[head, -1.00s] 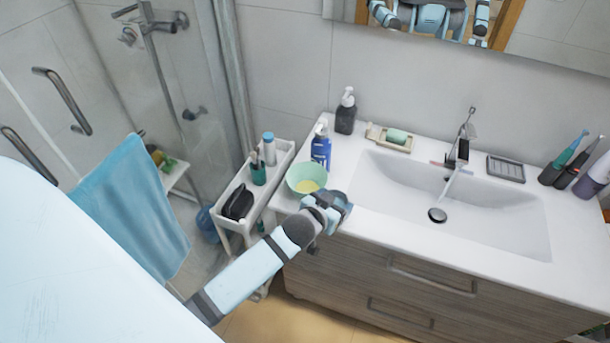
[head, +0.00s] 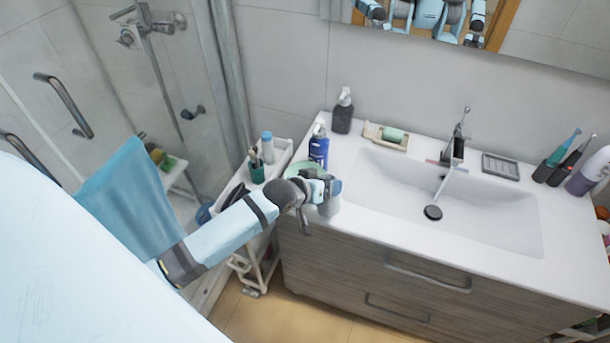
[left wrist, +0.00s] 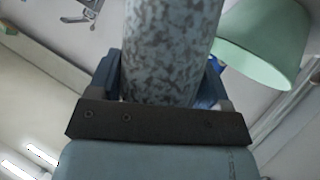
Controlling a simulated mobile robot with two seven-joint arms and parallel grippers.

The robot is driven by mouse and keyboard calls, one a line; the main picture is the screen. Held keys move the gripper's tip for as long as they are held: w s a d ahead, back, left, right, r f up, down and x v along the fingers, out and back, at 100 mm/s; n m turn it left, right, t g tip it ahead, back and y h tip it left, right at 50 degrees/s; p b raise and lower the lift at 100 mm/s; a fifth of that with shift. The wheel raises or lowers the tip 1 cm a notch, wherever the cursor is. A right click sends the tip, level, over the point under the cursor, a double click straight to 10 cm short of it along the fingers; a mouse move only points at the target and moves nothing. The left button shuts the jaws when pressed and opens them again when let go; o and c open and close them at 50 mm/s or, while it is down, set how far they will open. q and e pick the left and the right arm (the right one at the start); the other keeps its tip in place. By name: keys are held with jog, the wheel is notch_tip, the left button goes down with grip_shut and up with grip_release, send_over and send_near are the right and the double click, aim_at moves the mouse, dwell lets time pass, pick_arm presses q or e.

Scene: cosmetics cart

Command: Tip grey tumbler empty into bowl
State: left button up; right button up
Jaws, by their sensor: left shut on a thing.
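The grey speckled tumbler (left wrist: 170,50) is held between the fingers of my left gripper (head: 324,188) and fills the middle of the left wrist view. In the head view only a small grey part of the tumbler (head: 329,207) shows below the fingers, and its tilt is hard to tell. The pale green bowl (head: 298,167) stands on the counter's left end, mostly hidden behind my left gripper. The bowl also shows beside the tumbler in the left wrist view (left wrist: 265,42). My right gripper is not in view.
A blue pump bottle (head: 318,147) stands close behind the bowl, with a dark soap dispenser (head: 343,112) farther back. The sink basin (head: 470,205) is to the right. A white cart (head: 283,150) with bottles stands left of the counter.

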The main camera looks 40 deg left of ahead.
pick_arm(q)
jog(key=shift+w+a+r+h, duration=0.2)
jog(key=shift+a+r+h, duration=0.1)
jog(key=shift+a+r, duration=0.1)
jog(key=shift+w+a+r+n+h, duration=0.1)
jog(key=shift+w+a+n+h, duration=0.15)
jog(key=shift+a+n, duration=0.3)
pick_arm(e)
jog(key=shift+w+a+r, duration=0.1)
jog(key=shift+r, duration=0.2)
pick_arm(q)
jog(key=shift+w+a+r+n+g+h, duration=0.1)
jog(key=shift+a+n+g+h, duration=0.15)
jog(key=shift+g+h, duration=0.1)
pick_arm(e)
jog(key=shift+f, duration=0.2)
pick_arm(q)
jog(key=shift+a+r, duration=0.1)
jog(key=shift+w+a+r+n+h, duration=0.1)
jog(key=shift+w+a+n+h, duration=0.1)
jog(key=shift+n+h, duration=0.2)
jog(key=shift+f+g, duration=0.2)
jog(key=shift+g, duration=0.05)
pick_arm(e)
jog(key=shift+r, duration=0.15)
